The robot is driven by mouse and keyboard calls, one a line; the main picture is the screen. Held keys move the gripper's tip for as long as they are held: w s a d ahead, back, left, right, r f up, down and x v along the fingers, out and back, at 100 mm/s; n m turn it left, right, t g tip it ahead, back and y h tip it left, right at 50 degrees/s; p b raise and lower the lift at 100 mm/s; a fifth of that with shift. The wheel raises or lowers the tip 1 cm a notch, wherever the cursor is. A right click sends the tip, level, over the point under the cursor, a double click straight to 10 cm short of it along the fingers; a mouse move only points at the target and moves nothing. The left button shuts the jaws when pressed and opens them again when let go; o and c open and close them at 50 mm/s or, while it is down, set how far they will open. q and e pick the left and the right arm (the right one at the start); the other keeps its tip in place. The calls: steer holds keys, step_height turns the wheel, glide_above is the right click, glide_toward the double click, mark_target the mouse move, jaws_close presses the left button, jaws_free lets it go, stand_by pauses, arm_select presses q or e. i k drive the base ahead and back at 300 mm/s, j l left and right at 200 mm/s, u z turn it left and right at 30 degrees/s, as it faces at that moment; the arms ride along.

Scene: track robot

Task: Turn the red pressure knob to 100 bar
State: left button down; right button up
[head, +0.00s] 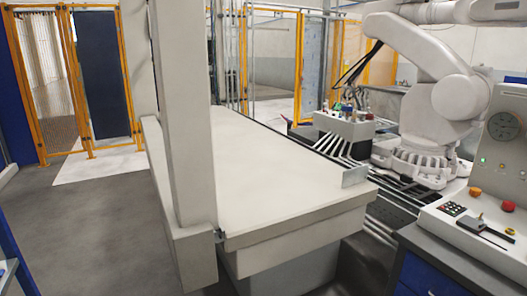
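A pale control console (455,222) stands at the right edge. A round pressure gauge (505,127) is on its upright panel; its needle and numbers are too small to read. A round red knob or button (508,206) sits on the console's sloped top near the right edge. A smaller orange-red knob or button (475,191) is to its left. I cannot tell which of the two is the pressure knob. Neither of my grippers is in view.
A long pale bench (270,180) with a tall column (182,120) fills the middle. A large white industrial arm (430,100) stands on a track behind the console. Yellow-framed fencing (68,85) lines the back. Grey floor (90,230) is clear at the left.

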mark_target(507, 206)
steer(key=z, duration=1.55)
